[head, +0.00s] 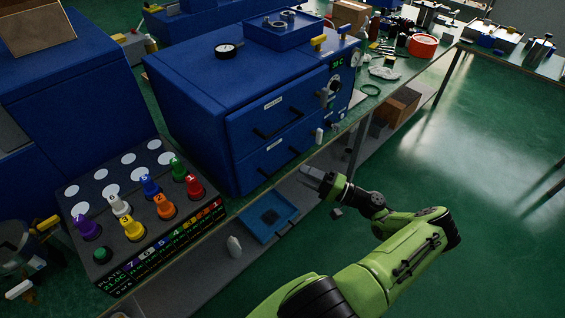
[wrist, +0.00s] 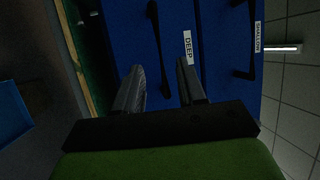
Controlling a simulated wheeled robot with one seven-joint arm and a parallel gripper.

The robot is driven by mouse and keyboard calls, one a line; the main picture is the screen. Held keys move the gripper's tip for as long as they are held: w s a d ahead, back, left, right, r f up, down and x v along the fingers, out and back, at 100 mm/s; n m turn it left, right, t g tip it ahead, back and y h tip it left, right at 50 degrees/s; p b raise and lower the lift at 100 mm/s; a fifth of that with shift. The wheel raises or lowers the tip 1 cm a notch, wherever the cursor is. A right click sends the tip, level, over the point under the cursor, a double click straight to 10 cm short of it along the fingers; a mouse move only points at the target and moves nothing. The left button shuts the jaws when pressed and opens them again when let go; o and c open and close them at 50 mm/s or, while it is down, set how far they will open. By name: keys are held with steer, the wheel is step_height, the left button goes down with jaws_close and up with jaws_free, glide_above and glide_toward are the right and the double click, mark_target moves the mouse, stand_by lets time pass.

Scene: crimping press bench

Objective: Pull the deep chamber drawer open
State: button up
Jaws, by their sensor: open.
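The deep chamber drawer is the lower blue drawer (head: 270,165) on the front of the press, with a black bar handle (head: 279,162). In the wrist view the label DEEP (wrist: 188,47) is beside its black handle (wrist: 159,45). The drawer looks flush with the press. My gripper (head: 307,175) is open and empty in front of the lower drawer, to the right of its handle in the head view. In the wrist view the handle lies in line with the gap between my fingertips (wrist: 160,75), apparently beyond them. The exact distance is unclear.
The shallow drawer (head: 268,113) is above, with its own handle (wrist: 245,42). A control panel with coloured knobs (head: 132,205) stands left. A blue tray (head: 268,217) is below the bench edge. Open green floor (head: 480,160) lies to the right.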

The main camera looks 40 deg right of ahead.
mark_target(284, 164)
steer(key=x, duration=0.7)
steer(key=shift+w+a+r+p, duration=0.1)
steer(key=shift+w+a+p, duration=0.05)
steer(key=shift+w+p, duration=0.15)
jaws_close()
